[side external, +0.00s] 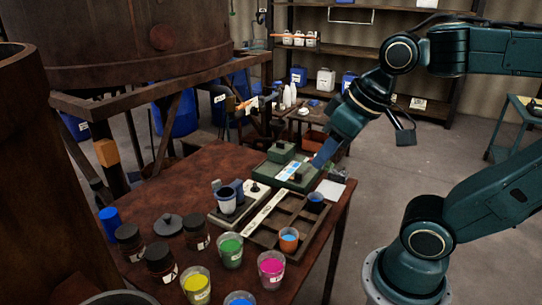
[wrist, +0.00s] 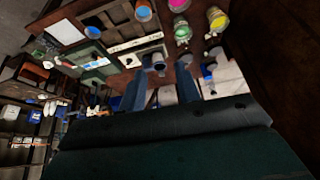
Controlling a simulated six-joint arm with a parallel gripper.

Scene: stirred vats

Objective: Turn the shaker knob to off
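A low pale device (side external: 238,206) with dark cups on it and a small dark knob (side external: 255,187) stands on the brown table. Behind it is a green device (side external: 290,172) with a light panel and a dark knob-like part (side external: 298,177). I cannot tell for sure which is the shaker. The wrist view shows the pale device (wrist: 135,49) and the green device (wrist: 88,57); knob positions are too small to read. My gripper (side external: 323,156) is above the green device's right end, apparently touching nothing. Its blue fingers (wrist: 164,88) are apart and empty.
Paint cups, including green (side external: 230,251) and magenta (side external: 271,269), and dark jars (side external: 159,262) crowd the table's front. A large rusty vat (side external: 120,45) stands at left.

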